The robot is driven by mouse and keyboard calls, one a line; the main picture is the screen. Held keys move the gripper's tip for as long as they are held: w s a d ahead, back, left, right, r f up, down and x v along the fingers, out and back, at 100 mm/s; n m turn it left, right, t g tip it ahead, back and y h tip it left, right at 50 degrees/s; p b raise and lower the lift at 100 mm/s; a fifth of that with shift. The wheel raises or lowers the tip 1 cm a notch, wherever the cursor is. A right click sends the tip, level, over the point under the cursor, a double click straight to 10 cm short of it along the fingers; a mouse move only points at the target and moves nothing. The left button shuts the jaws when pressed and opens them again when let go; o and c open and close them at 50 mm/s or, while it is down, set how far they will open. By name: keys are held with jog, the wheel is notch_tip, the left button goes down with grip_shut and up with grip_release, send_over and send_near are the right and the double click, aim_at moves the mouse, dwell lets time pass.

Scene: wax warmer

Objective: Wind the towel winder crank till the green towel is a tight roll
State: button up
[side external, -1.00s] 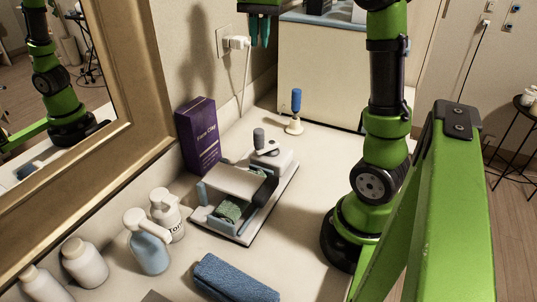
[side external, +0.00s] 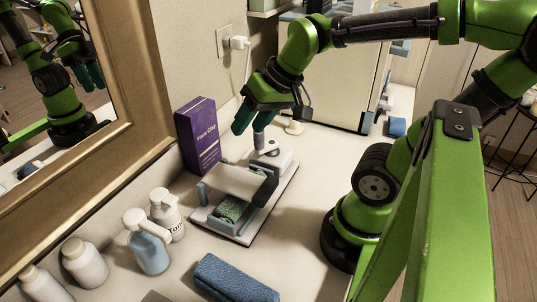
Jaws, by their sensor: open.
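The towel winder (side external: 243,188) stands on the counter with its light and blue-grey frame on a flat base. The green towel (side external: 232,208) lies in its near end, partly covered by the frame, so I cannot tell how tightly it is rolled. The crank is at the far end, with its upright grey knob (side external: 259,140) on top. My gripper (side external: 250,126) is open, with its teal fingers pointing down just above and around the knob's top. From this angle I cannot tell whether they touch it.
A purple box (side external: 198,135) stands left of the winder, against the wall. A pump bottle (side external: 149,246) and several white bottles stand at the front left. A folded blue towel (side external: 235,279) lies in front. A large pale cabinet (side external: 335,85) is behind.

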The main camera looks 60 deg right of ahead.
jog(key=w+d+f+g, duration=0.1)
jog(key=d+g, duration=0.1)
jog(key=d, duration=0.1)
jog(key=w+d+f+m+g, duration=0.1)
jog(key=d+g, duration=0.2)
jog(key=d, duration=0.1)
jog(key=w+d+f+m+g+y, duration=0.1)
jog(key=w+d+g, duration=0.1)
jog(key=d+g, duration=0.1)
jog(key=shift+d+f, duration=0.3)
jog(key=shift+d, duration=0.05)
jog(key=r+g+y, duration=0.1)
jog(key=r+m+g+y, duration=0.1)
jog(key=w+r+g+y, duration=0.1)
jog(key=shift+d+r+m, duration=0.15)
jog(key=shift+d+m, duration=0.25)
send_over(266, 147)
jog(key=w, duration=0.2)
jog(key=shift+a+f, duration=0.2)
jog(key=shift+f, duration=1.95)
jog(key=shift+a+f, duration=0.2)
jog(key=shift+f, duration=1.95)
jog(key=shift+f, duration=0.1)
jog(key=shift+c, duration=0.2)
